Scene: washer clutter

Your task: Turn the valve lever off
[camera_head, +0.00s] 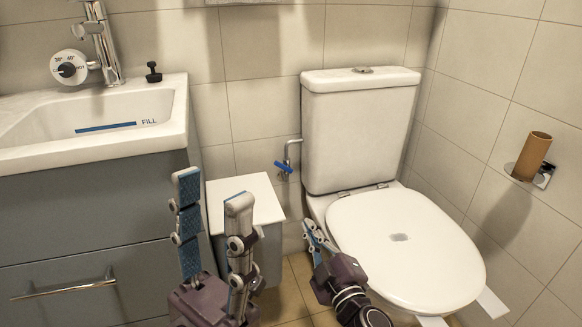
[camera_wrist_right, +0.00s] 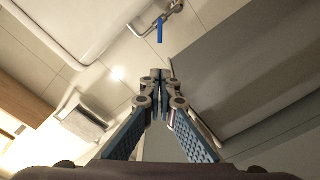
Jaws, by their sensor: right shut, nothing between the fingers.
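The valve has a small blue lever (camera_head: 283,167) on a bent metal pipe (camera_head: 291,148) that comes out of the wall left of the toilet tank. The lever slants slightly downward to the right in the head view. In the right wrist view the blue lever (camera_wrist_right: 160,28) shows beyond the fingertips. My right gripper (camera_head: 307,226) is shut and empty in front of the toilet's left side, lower than the lever and apart from it. It also shows in the right wrist view (camera_wrist_right: 157,75). My left gripper (camera_head: 212,186) is open, pointing up, with nothing between its fingers.
A white toilet (camera_head: 405,245) and its tank (camera_head: 358,125) stand right of the valve. A white-lidded bin (camera_head: 262,203) is below left, partly behind my left gripper. A sink cabinet (camera_head: 85,235) fills the left. A paper holder with a cardboard tube (camera_head: 531,155) is on the right wall.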

